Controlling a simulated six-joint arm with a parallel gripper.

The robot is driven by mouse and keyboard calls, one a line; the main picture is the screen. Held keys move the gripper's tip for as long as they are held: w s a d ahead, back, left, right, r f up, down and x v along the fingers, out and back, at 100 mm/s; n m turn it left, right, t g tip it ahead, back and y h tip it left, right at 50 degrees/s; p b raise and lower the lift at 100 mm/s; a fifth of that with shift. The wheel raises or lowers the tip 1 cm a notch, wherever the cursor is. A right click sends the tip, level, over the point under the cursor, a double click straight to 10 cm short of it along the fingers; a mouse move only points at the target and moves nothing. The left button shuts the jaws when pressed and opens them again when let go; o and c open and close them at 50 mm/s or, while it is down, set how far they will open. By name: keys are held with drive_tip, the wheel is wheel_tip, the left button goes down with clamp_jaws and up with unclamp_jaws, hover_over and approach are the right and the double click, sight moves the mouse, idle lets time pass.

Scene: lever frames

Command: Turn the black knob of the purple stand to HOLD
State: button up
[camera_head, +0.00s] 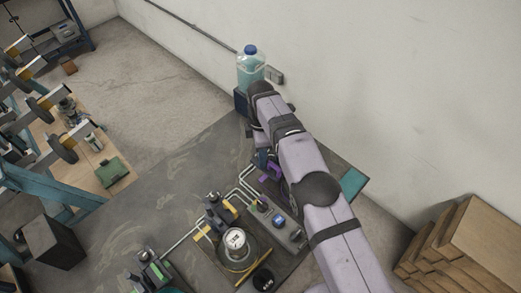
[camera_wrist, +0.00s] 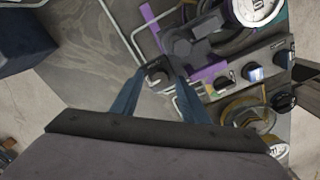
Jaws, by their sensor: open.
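In the wrist view my gripper (camera_wrist: 159,70) is open, with its two blue fingers reaching toward a small grey unit with a dark knob (camera_wrist: 156,74). The knob shows between the fingertips; I cannot tell whether they touch it. Purple parts of the stand (camera_wrist: 150,18) show beside and behind this unit, partly covered by dark fittings. In the head view the purple stand (camera_head: 270,171) is a small patch beside my arm, which hides much of it. The HOLD mark and the knob's pointer are too small to read.
A grey panel (camera_wrist: 270,58) with several knobs lies right of the fingers, near a white-faced gauge (camera_wrist: 262,8). In the head view the gauge (camera_head: 236,241), pipes and a round black knob (camera_head: 263,281) crowd the bench. A blue-capped bottle (camera_head: 251,70) stands at the back.

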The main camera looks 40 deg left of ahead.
drive_tip(key=shift+c, duration=0.2)
clamp_jaws()
